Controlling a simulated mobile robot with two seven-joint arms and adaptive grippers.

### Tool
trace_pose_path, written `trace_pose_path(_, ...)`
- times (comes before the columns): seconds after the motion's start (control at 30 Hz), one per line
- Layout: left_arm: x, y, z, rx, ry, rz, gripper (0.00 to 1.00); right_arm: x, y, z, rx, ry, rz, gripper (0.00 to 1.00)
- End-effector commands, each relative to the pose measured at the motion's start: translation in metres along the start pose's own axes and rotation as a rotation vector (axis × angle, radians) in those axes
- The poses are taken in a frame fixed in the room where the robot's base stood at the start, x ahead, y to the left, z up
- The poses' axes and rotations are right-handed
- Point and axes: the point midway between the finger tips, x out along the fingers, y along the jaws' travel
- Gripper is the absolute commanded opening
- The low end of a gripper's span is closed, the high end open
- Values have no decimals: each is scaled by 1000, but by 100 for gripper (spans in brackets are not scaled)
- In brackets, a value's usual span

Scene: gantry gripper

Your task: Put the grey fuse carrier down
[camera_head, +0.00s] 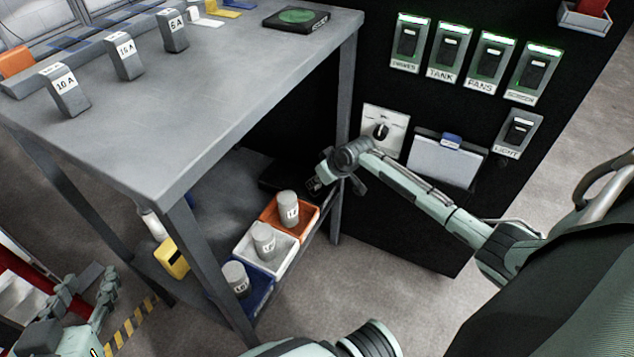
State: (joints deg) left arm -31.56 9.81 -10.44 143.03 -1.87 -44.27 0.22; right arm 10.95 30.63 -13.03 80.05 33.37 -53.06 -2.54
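My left gripper (88,286) is at the lower left, low and apart from the table. Three more grey carriers stand along the table's left side: 10 A (67,92), 15 A (126,57) and 5 A (173,32). My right gripper (322,185) is by the lower shelf's right end, near the orange bin; its fingers are too small and dark to read.
The grey table (235,95) has a clear middle and a black pad with a green disc (296,17) at the back. Below are orange (306,219), white (284,264) and blue (258,298) bins holding grey cylinders. A black panel with switches (409,45) stands right.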

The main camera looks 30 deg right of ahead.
Motion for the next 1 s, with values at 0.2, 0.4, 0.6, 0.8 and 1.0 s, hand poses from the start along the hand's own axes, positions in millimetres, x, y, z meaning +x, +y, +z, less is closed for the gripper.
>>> trace_pose_path(0.2,0,2,-5,-2,23,5,40,3,0,1,0,1,0,0)
trace_pose_path(0.4,0,3,-6,-3,30,6,40,5,0,3,0,0,0,0)
trace_pose_path(0.6,0,3,-7,-3,33,6,40,5,0,3,0,0,0,43)
trace_pose_path(0.8,0,3,-7,-3,33,6,40,5,0,3,0,0,0,43)
trace_pose_path(1.0,0,1,-3,-2,7,3,40,-2,0,1,-1,1,0,43)
